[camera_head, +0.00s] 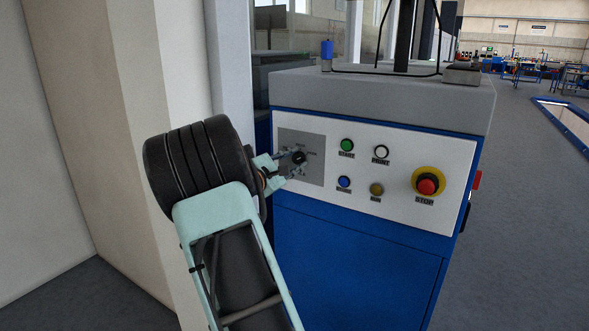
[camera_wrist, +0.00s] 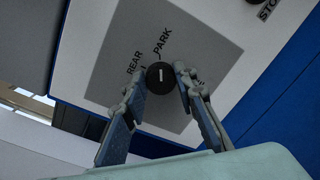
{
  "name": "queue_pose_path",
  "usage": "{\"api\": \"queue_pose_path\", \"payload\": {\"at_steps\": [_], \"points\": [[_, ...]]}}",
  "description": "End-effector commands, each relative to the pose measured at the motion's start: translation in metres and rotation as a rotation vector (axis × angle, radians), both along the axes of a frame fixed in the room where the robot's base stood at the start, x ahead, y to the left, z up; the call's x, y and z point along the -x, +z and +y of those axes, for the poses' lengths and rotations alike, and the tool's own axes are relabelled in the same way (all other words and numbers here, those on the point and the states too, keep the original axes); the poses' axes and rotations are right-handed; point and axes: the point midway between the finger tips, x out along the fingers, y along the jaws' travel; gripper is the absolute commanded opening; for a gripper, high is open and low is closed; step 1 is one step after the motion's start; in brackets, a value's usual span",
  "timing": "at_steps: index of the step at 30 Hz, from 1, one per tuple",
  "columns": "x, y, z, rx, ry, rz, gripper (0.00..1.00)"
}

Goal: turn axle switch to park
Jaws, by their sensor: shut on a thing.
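The axle switch is a round black knob (camera_wrist: 160,76) on a grey plate (camera_wrist: 205,45) marked REAR and PARK; a third label is hidden by a finger. Its short white mark points up in the wrist view, roughly toward the PARK line; I cannot tell if it is exactly there. My gripper (camera_wrist: 161,78) is shut on the knob, one finger on each side. In the head view the knob (camera_head: 299,157) shows at the left of the white panel, and my gripper (camera_head: 290,160) reaches it from the left.
The white panel (camera_head: 400,205) also carries a green START button (camera_head: 347,145), a white PRINT button (camera_head: 381,152), a blue button (camera_head: 344,182), a yellow button (camera_head: 376,189) and a red STOP button (camera_head: 427,185). A beige wall (camera_head: 110,100) stands close on the left. Open floor lies to the right.

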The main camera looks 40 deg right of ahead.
Motion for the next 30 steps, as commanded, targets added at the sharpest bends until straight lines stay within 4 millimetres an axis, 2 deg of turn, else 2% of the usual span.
{"api": "queue_pose_path", "payload": {"at_steps": [16, 17, 21, 30], "points": [[-0.0003, -0.0004, 0.0005, -0.012, 0.001, -0.026, 0.02], [-0.0003, -0.0004, 0.0005, -0.012, 0.001, -0.026, 0.27], [-0.0002, -0.0003, 0.0004, -0.012, 0.001, -0.025, 0.42], [0.0001, 0.0, 0.0012, -0.011, 0.0, -0.025, 0.44]]}}
